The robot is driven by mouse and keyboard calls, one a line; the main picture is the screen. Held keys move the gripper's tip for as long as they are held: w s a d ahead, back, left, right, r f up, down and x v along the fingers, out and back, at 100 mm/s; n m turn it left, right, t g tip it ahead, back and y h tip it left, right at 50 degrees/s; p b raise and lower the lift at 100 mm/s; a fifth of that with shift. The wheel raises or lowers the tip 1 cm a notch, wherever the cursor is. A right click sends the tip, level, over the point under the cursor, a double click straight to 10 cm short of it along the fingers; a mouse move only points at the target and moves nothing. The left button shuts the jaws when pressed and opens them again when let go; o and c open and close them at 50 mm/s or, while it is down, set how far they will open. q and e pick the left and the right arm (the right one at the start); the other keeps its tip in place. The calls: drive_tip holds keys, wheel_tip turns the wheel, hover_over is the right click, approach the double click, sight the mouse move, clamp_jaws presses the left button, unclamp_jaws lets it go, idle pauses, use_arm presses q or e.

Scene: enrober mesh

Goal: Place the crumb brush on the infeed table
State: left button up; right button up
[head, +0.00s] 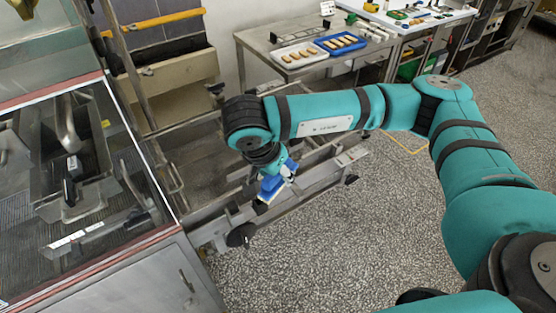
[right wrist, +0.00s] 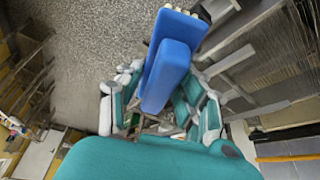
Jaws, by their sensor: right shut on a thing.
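The crumb brush (head: 271,188) is blue with a pale bristle edge. My right gripper (head: 282,172) is shut on it and holds it above the low steel frame, beside the glass-covered machine. In the right wrist view the blue brush (right wrist: 168,70) sits between the fingers of my right gripper (right wrist: 163,112), its far end pointing away from the palm. A steel table (head: 262,50) stands at the back and bears trays; I cannot tell for sure that it is the infeed table.
A white tray (head: 281,60) and a blue tray (head: 325,52) with biscuit-like pieces lie on the steel table. The low steel frame (head: 318,178) runs beneath my right gripper. The glass-covered machine (head: 160,238) is at left. Speckled floor (head: 360,240) is clear at the front.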

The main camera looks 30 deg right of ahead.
use_arm(q)
drive_tip(key=shift+s+d, duration=0.1)
drive_tip(key=shift+s, duration=0.2)
use_arm(e)
drive_tip(key=s+a+f+n+t+y, duration=0.1)
drive_tip(key=s+f+n+y, duration=0.3)
drive_tip(key=f+n, duration=0.7)
drive_tip(key=shift+f+n+t, duration=0.15)
drive_tip(key=shift+n+t, duration=0.45)
drive_tip(key=shift+t, duration=0.1)
